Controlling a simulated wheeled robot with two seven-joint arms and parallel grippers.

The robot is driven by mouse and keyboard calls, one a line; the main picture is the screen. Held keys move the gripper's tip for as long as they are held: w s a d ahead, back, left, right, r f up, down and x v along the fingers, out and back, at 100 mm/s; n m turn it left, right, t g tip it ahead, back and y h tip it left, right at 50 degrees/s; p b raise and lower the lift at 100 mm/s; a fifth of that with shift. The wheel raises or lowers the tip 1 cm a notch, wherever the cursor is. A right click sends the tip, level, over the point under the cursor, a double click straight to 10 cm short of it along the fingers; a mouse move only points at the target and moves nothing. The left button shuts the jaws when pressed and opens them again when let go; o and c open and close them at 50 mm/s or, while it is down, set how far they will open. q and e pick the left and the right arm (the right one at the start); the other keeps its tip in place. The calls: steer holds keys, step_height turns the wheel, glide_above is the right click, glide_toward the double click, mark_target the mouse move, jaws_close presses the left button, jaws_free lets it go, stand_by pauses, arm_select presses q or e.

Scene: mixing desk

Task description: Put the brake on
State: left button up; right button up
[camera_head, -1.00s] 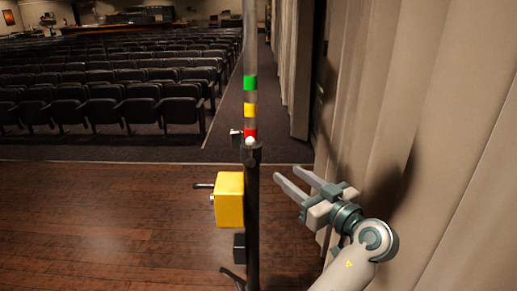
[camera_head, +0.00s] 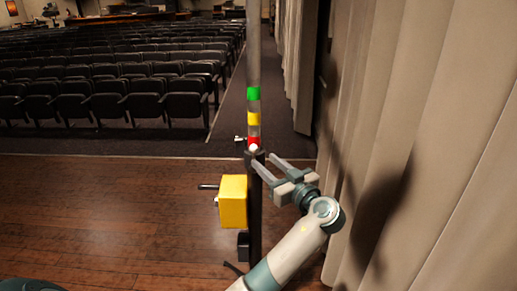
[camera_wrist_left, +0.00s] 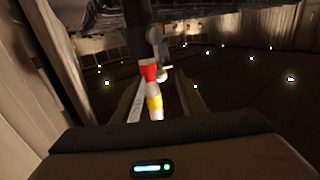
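A dark upright stand (camera_head: 254,222) carries a grey pole (camera_head: 253,50) with green, yellow and red bands. At the red band (camera_head: 254,141) are a small white ball (camera_head: 253,148) and a small side knob (camera_head: 240,139). I cannot tell which part is the brake. My left gripper (camera_head: 261,159) is open, its fingertips near the stand's top just below the red band. In the left wrist view the red band (camera_wrist_left: 149,71) appears between the fingers; contact is unclear. My right gripper is out of view.
A beige curtain (camera_head: 430,130) hangs close on the right of my left arm. Rows of dark seats (camera_head: 110,95) stand beyond the wooden floor (camera_head: 100,215). The floor left of the stand is clear.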

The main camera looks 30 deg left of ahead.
mark_target(254, 155)
arm_select(q)
steer(key=p+x, duration=0.2)
steer(key=x, duration=0.3)
steer(key=shift+a, duration=0.15)
jaws_close()
